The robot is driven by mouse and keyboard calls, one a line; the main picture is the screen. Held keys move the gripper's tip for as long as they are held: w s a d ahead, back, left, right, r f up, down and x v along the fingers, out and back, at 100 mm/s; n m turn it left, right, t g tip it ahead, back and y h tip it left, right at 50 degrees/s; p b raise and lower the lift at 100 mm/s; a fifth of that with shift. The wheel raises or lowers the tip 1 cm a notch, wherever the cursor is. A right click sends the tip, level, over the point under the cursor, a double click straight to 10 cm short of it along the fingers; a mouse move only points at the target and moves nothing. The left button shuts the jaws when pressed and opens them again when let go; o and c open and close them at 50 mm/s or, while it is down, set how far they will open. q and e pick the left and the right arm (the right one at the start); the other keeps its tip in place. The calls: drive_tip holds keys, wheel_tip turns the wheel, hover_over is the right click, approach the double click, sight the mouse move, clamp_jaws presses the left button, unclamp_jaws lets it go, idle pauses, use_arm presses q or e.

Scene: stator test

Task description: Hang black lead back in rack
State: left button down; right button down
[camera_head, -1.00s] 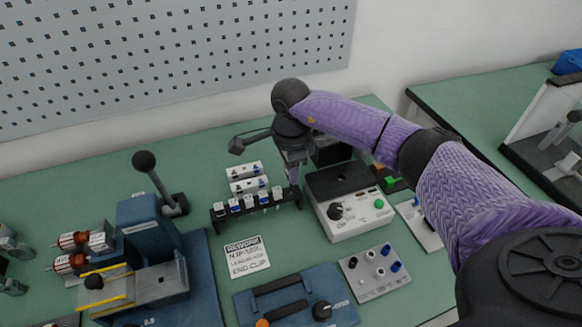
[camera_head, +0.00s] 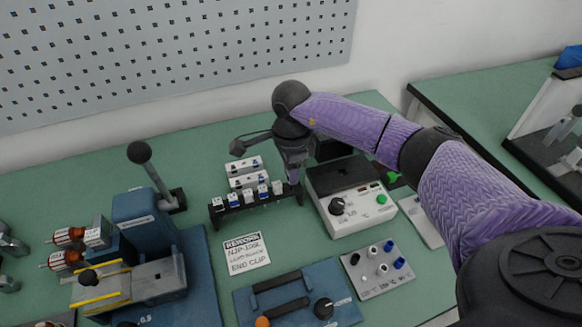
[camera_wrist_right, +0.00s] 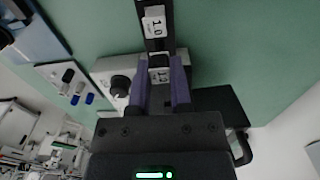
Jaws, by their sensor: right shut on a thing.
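The black rack (camera_head: 252,202) stands mid-table in the head view with several white-and-blue plug blocks along it. My right gripper (camera_head: 293,181) is at the rack's right end, pointing down. In the right wrist view its purple fingers (camera_wrist_right: 160,92) are shut on a small black block with a white label, which I take as the black lead's plug (camera_wrist_right: 160,74). The rack also shows beyond it (camera_wrist_right: 153,43), with a label reading 1.0. The plug appears at the rack's end; whether it is seated, I cannot tell. My left gripper is not in view.
A white meter box (camera_head: 352,215) stands close to the right of the rack. White terminal blocks (camera_head: 246,165) lie behind it. A label card (camera_head: 246,255), a blue tester (camera_head: 297,295) and a socket plate (camera_head: 377,268) are in front. A blue lever fixture (camera_head: 147,235) stands at left.

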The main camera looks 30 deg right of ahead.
drive_tip(key=shift+f, duration=0.25)
drive_tip(key=shift+f, duration=0.1)
drive_tip(key=shift+f+b, duration=0.8)
drive_tip(key=shift+f, duration=0.1)
drive_tip(key=shift+c, duration=2.3)
unclamp_jaws()
drive_tip(key=shift+r, duration=0.25)
wheel_tip(320, 180, up, 8)
drive_tip(key=shift+r+p, duration=0.2)
drive_tip(key=shift+p, duration=1)
drive_tip(key=shift+r, duration=0.6)
